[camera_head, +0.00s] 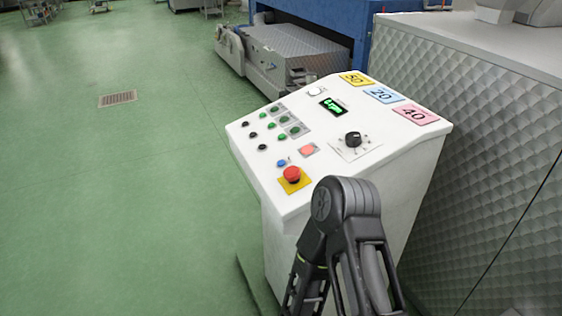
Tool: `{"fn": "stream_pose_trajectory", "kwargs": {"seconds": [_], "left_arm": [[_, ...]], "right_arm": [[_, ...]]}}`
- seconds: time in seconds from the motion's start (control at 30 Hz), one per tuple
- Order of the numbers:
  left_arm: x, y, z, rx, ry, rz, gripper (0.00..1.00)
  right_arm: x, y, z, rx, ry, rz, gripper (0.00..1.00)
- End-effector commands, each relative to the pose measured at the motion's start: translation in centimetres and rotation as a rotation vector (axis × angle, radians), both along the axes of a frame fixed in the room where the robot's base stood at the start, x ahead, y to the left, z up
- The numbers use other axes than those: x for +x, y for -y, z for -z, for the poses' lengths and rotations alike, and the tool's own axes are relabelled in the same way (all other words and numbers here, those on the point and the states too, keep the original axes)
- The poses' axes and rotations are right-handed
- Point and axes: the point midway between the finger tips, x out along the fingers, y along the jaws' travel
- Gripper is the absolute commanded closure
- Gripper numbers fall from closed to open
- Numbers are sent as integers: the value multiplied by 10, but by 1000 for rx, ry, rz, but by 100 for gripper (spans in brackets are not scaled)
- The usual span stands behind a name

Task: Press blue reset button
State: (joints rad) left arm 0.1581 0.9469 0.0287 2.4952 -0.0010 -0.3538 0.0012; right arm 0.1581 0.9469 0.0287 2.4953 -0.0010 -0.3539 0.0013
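The blue reset button (281,163) is a small round button on the sloped top of a white control console (235,135). Nothing covers the blue button. A dark arm of mine, apparently the right one, rises from the bottom edge and bends in front of the console's near side. Its bend is close to the console's lower edge. I make out no gripper fingers on it. My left gripper is not in view.
The console also carries green and black buttons (282,137), a black knob (353,139), a green display (333,106) and coloured number plates (383,95). A textured metal cabinet (490,130) stands close on the right. A blue machine (330,20) stands behind. Green floor is open on the left.

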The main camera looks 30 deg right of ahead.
Motion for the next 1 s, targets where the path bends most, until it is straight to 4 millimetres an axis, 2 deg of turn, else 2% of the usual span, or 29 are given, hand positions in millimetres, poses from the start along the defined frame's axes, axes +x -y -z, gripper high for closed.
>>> {"fn": "stream_pose_trajectory", "kwargs": {"seconds": [0.07,0.67,1.0], "left_arm": [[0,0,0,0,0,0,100],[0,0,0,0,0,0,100],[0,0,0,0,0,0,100]], "right_arm": [[0,0,0,0,0,0,51],[0,0,0,0,0,0,100],[0,0,0,0,0,0,100]]}}
